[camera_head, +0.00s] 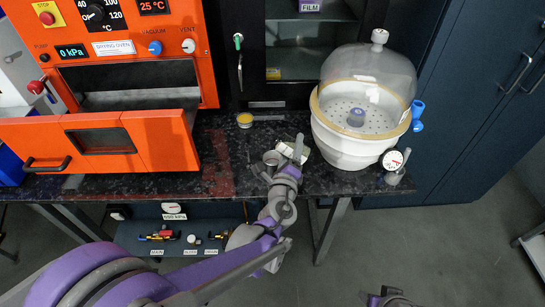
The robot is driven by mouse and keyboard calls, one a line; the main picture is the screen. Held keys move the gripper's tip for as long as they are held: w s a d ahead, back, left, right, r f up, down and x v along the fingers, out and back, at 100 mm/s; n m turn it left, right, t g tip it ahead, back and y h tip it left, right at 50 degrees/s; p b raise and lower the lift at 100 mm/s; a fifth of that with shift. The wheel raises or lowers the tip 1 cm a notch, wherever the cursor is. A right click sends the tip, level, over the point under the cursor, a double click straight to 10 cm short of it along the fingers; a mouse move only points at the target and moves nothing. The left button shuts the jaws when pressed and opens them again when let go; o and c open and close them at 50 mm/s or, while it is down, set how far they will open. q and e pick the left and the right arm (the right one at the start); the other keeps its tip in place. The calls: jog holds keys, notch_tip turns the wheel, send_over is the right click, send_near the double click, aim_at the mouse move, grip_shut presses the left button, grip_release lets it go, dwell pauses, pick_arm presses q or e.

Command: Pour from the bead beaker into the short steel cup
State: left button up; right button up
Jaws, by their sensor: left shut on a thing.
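My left gripper (280,160) reaches over the front of the dark speckled bench and is shut on a small grey, round-mouthed vessel (271,157). Its fingers lie on either side of the vessel. I cannot tell whether it is the bead beaker or the short steel cup, and its contents do not show clearly. A small round container with a yellow top or filling (244,119) stands apart, further back on the bench. A small part of what seems to be my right gripper (391,298) shows at the bottom edge, away from the bench; its fingers cannot be made out.
An orange drying oven (165,122) with its door open stands at left. A white desiccator with a clear dome (358,141) and a gauge (393,160) stand at right. A white labelled piece (291,150) lies beside the gripper. A shelf with valves (185,238) is below.

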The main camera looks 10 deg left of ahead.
pick_arm(q)
jog(key=shift+r+n, duration=0.25)
jog(key=shift+n, duration=0.25)
dwell(0.9)
jog(key=shift+a+f+n, duration=0.1)
jog(key=shift+f+n, duration=0.25)
jog(key=shift+n, duration=0.45)
dwell(1.7)
jog(key=shift+a+r+n+p, duration=0.3)
jog(key=shift+r+n+p, duration=0.3)
jog(key=shift+n+p, duration=0.7)
dwell(2.8)
